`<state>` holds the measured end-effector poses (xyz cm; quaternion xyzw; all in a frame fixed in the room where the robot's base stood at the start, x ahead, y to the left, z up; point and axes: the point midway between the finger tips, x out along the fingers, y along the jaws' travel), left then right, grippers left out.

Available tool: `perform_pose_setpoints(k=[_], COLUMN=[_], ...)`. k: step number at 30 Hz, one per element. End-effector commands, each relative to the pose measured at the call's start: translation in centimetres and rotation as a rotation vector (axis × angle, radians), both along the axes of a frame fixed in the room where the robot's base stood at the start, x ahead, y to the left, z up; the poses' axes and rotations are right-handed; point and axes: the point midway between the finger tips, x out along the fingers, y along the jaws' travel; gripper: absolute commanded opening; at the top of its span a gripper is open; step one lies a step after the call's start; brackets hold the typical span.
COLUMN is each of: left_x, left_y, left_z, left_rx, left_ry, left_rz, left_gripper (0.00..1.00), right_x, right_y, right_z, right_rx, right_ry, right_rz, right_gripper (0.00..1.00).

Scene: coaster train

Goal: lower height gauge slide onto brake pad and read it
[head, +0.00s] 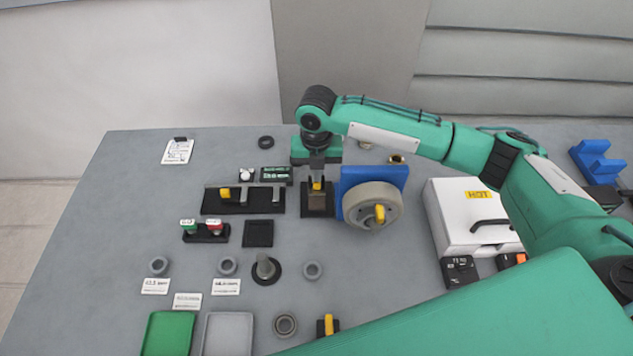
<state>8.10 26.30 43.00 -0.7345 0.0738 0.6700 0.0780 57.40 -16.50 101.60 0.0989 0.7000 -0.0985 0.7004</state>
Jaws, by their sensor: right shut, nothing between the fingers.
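My right gripper (317,177) points down at the back middle of the table and is shut. Its fingertips are at a small yellow piece (317,185), which looks like the handle of the height gauge slide. I cannot tell whether they touch it. Below it stands a brown block on a dark base (318,211); the brake pad cannot be told apart there. A small dark display (277,175) with green characters is to the left, too small to read. My left gripper is out of view.
A blue stand with a grey wheel (356,208) is close right of the gripper. A white box marked HOT (452,225) stands farther right, partly behind my arm. Trays (168,330) lie in front.

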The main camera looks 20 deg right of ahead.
Motion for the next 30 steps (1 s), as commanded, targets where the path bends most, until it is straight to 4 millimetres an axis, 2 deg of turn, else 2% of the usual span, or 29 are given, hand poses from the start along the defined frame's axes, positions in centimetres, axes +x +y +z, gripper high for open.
perform_pose_setpoints(k=[30], left_x=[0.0], left_y=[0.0], left_z=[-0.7], left_rx=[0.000], left_ry=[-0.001], left_rz=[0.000], left_gripper=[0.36], right_x=[0.0], right_y=[0.0], right_z=[-2.7], right_rx=[0.000], right_ry=[0.001], right_rz=[0.000], right_gripper=[0.00])
